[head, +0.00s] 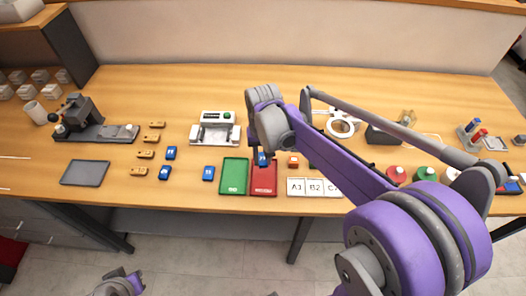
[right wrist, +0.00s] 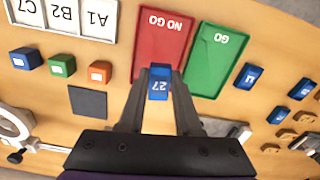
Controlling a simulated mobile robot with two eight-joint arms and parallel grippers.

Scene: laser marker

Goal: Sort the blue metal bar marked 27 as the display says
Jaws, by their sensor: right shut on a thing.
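A blue metal bar marked 27 (right wrist: 158,86) is between the fingers of my right gripper (right wrist: 158,92), which is shut on it. In the head view the blue bar (head: 262,158) shows at the far end of the red tray (head: 264,190); my arm hides most of the gripper. The red tray reads NO GO in the right wrist view (right wrist: 163,40). The green GO tray (head: 234,178) lies beside it, also in the right wrist view (right wrist: 215,60). Part of my left arm (head: 122,284) shows at the bottom left.
Several blue bars (head: 208,173) and brass bars (head: 145,154) lie left of the trays. A card marked A1, B2, C7 (head: 313,187) lies right of the red tray. Small coloured blocks (right wrist: 99,71) lie near it. A dark grey tray (head: 84,173) is at the left.

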